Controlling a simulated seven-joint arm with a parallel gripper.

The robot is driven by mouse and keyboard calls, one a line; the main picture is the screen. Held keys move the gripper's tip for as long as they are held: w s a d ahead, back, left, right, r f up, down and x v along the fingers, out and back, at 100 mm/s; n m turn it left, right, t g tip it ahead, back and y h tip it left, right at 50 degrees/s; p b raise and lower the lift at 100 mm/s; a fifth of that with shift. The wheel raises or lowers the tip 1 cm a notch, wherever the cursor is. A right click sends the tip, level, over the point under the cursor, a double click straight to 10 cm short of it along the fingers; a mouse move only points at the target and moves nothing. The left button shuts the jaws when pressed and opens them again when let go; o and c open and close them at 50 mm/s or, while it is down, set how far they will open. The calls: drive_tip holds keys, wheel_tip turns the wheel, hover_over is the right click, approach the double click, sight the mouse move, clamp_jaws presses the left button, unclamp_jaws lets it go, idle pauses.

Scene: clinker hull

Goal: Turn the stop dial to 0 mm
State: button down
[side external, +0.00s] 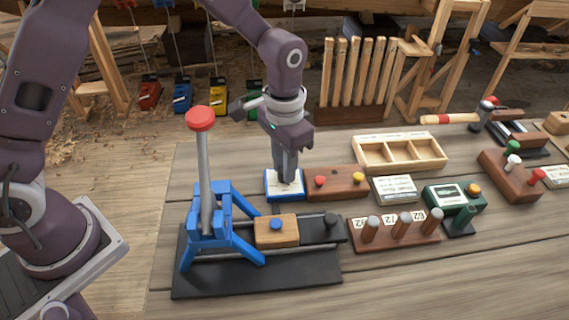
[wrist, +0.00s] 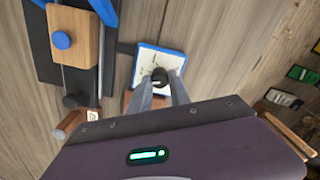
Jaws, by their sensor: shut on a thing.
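The stop dial (side external: 271,189) is a small white plate with a blue frame, lying on the bench behind the blue press. In the wrist view the dial plate (wrist: 174,60) shows its dark round knob (wrist: 160,73) near the middle. My gripper (side external: 288,180) points straight down over the dial. Its two fingers (wrist: 160,82) are shut on the knob, one on each side. The plate's marks are too small to read, and the fingers hide part of its face. I cannot tell the knob's setting.
The blue press (side external: 222,225) with a red-topped lever (side external: 201,118) stands left of the dial, with a wooden block (side external: 277,232) on its rails. A brown box with red and yellow buttons (side external: 338,182) sits close at the right. Farther right are a wooden tray (side external: 399,137) and a pegged block (side external: 395,236).

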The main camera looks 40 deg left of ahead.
drive_tip(key=n, duration=0.7)
drive_tip(key=shift+r, duration=0.1)
idle(0.5)
drive_tip(key=c, duration=1.2)
unclamp_jaws()
